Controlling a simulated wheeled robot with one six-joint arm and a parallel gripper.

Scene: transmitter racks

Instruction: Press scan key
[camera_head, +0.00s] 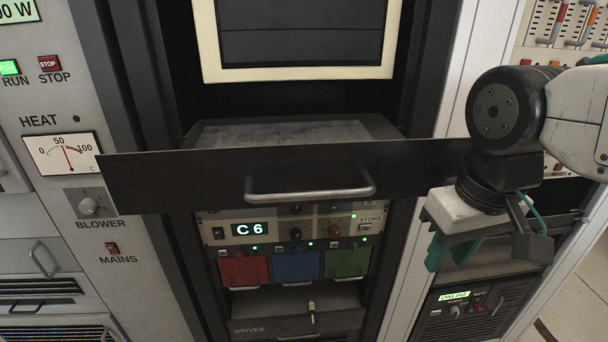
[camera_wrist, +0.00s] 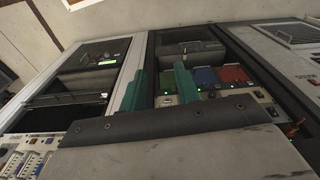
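No key labelled scan is legible in either view. A control panel (camera_head: 290,229) with a green "C 6" display sits in the middle rack, with small knobs, green lights and a key labelled STORE (camera_head: 366,225) at its right end. The black front of a pulled-out drawer (camera_head: 300,170) hangs above and may hide part of it. My gripper (camera_head: 450,250) is right of the panel, in front of the right-hand rack, touching no key. In the wrist view its two teal fingers (camera_wrist: 160,68) stand apart with nothing between them.
The drawer's handle (camera_head: 310,190) juts out above the panel. Red (camera_head: 244,270), blue (camera_head: 296,265) and green (camera_head: 345,262) modules sit below it. A grey cabinet with a blower knob (camera_head: 88,205) stands left. A unit showing ONLINE (camera_head: 454,296) is at lower right.

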